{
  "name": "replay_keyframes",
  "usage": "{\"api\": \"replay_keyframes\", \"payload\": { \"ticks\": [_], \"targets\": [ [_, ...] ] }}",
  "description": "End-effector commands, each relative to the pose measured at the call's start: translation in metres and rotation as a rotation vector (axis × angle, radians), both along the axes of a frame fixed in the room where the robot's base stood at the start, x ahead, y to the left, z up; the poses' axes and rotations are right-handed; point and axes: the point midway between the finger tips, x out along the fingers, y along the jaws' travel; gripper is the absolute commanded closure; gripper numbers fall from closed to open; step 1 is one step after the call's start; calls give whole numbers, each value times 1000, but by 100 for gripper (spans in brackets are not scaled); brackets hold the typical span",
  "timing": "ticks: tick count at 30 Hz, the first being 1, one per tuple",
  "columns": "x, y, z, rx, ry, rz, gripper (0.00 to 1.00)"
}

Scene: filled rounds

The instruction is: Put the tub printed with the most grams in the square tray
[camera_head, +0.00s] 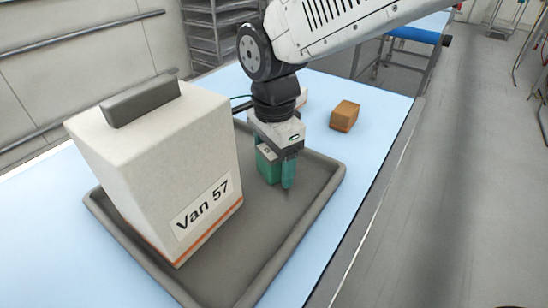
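A large off-white tub (160,165) with a dark grey handle block on top and an orange stripe near its base stands in the left part of a dark grey tray (262,228). Its front label reads "Van 57"; no grams can be read on it. My gripper (278,182) points down over the back right part of the tray, to the right of the tub and apart from it. Its green fingertips are close together. I cannot tell whether anything is between them.
A small orange-brown block (345,116) sits on the light blue table (385,110) behind the tray. A pale thing (302,98) is partly hidden behind my gripper. The tray's front right floor is bare. The table's right edge borders open floor.

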Motion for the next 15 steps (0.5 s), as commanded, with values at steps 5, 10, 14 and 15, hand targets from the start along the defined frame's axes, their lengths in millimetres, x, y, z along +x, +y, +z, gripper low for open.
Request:
{"api": "replay_keyframes", "payload": {
  "ticks": [5,10,14,15],
  "targets": [
    [0,0,2,1,-1,0,28],
    [1,1,22,2,-3,0,28],
    [1,1,50,4,-3,0,28],
    [0,0,59,4,-3,0,28]
  ]
}}
